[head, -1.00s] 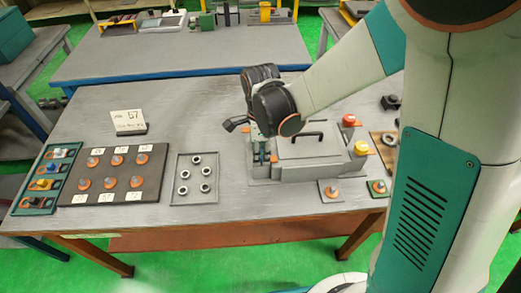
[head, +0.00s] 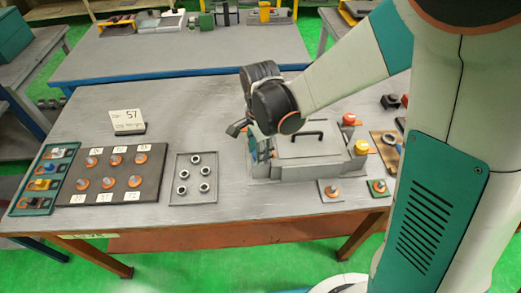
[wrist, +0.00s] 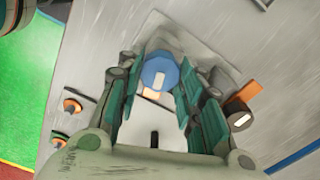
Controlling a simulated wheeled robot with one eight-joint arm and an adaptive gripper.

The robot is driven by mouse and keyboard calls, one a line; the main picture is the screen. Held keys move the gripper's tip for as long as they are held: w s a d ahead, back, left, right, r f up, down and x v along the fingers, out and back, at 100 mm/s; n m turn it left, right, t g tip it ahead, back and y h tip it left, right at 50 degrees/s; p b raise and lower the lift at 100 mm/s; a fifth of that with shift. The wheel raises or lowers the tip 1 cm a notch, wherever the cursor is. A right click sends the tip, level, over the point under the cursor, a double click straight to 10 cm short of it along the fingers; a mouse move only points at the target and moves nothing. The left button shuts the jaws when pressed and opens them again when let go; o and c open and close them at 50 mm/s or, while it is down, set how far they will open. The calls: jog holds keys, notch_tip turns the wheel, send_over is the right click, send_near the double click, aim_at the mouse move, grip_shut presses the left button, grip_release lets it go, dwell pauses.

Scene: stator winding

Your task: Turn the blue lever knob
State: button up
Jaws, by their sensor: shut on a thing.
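The blue lever knob (wrist: 159,72) is a round blue cap with a white mark on top, seen between the finger pads in the wrist view. My gripper (wrist: 160,82) is shut on it, one teal finger on each side. In the head view, my gripper (head: 261,151) is at the left end of a grey machine box (head: 312,146) with a black handle. There the knob is mostly hidden by the fingers and wrist.
A red button (head: 349,119) and a yellow button (head: 361,147) stand at the box's right side. A tray with several metal nuts (head: 182,174) and a dark board with orange-based pegs (head: 122,167) lie to the left. A white card (head: 127,121) stands behind them.

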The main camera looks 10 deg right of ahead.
jog(key=n, duration=0.4)
jog(key=shift+s+f+n+b, duration=0.1)
jog(key=shift+n+b, duration=0.2)
jog(key=shift+b, duration=0.05)
jog(key=n, duration=0.3)
jog(key=shift+n, duration=0.4)
jog(key=n+b, duration=0.1)
jog(key=n, duration=1.8)
jog(key=shift+b, duration=0.35)
jog(key=shift+n, duration=2)
